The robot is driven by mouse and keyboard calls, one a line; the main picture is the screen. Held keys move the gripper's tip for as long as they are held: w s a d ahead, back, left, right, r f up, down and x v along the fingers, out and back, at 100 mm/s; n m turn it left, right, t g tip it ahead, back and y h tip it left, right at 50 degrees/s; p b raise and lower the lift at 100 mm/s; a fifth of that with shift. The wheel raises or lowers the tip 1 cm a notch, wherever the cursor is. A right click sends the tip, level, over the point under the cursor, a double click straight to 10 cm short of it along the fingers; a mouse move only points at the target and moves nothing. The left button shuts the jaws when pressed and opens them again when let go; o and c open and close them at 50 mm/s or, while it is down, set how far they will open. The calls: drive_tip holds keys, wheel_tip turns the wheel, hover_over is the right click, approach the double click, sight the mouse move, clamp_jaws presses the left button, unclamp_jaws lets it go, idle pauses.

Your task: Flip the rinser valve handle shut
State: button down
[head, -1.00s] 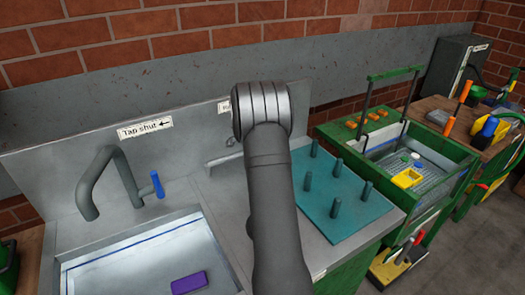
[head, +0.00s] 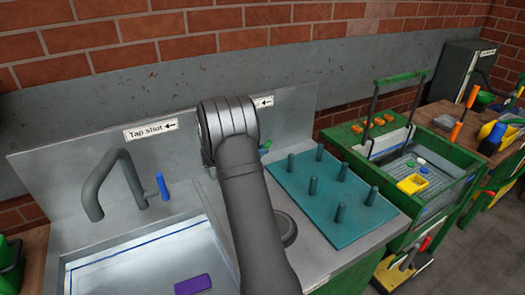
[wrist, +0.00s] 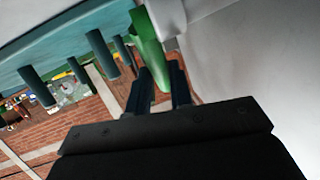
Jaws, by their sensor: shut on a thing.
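The rinser valve handle is green (wrist: 148,45). In the wrist view it runs down between the two dark fingers of my gripper (wrist: 158,88), which is shut on it. A pale grey fitting (wrist: 167,16) is beside the handle's upper part. In the head view a small green part of the handle (head: 265,147) shows just right of my arm. My arm hides the fingers and most of the valve there. A partly covered label with a left-pointing arrow (head: 263,101) is on the back panel above.
A teal board with several upright pegs (head: 335,228) stands to the right. A round grey disc (head: 284,229) is beside my arm. On the left are a bent tap (head: 92,197) with a blue handle (head: 163,187) and a sink with a purple block (head: 193,284).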

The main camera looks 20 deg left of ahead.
drive_tip(key=shift+s+a+r+t+h, duration=0.1)
drive_tip(key=shift+s+a+t+h, duration=0.3)
drive_tip(key=shift+t+h, duration=0.3)
drive_tip(key=shift+t, duration=0.3)
drive_tip(key=c, duration=1.3)
unclamp_jaws()
drive_tip(key=v, duration=0.7)
drive_tip(key=shift+s+a, duration=0.2)
